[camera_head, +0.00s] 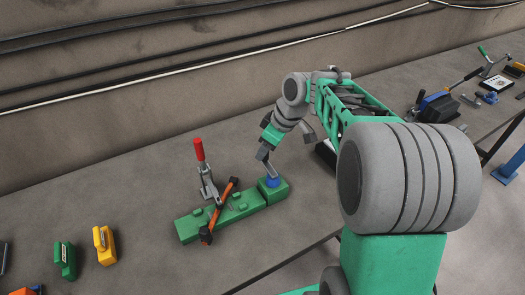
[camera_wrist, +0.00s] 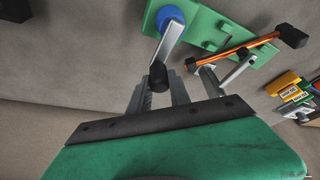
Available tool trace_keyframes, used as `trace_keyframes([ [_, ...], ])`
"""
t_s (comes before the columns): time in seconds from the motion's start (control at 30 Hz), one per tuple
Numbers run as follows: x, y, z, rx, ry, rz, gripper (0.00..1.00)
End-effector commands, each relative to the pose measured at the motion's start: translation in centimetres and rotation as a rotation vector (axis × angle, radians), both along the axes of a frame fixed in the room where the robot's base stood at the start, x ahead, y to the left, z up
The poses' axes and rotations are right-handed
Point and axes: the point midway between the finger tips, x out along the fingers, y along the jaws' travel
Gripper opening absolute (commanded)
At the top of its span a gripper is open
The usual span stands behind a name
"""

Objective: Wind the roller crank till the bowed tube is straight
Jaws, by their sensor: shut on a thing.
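A green fixture block (camera_head: 190,230) lies on the bench. An orange tube (camera_head: 222,198) with dark ends crosses it at a slant; it also shows in the wrist view (camera_wrist: 235,52). It looks nearly straight, but I cannot tell whether a slight bow is in it. At the fixture's right end is a blue crank hub (camera_head: 272,182); in the wrist view a grey crank arm (camera_wrist: 171,42) runs from the hub to a black knob (camera_wrist: 158,76). My gripper (camera_head: 264,153) is shut on this knob, whose lower part the fingers hide.
A red-handled toggle clamp (camera_head: 199,155) stands upright on the fixture, close to the tube. A green block (camera_head: 64,260) and a yellow block (camera_head: 104,245) lie to the left. Tools, including a blue vise (camera_head: 437,101), lie at the far right. The bench behind the fixture is clear.

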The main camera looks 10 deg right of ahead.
Motion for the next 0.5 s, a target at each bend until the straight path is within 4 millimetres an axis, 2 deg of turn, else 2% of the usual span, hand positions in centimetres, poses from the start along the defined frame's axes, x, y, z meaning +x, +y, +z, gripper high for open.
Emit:
trace_keyframes([
  [0.5, 0.0, -2.4, -0.2, 0.000, -0.002, -0.443, 0.00],
])
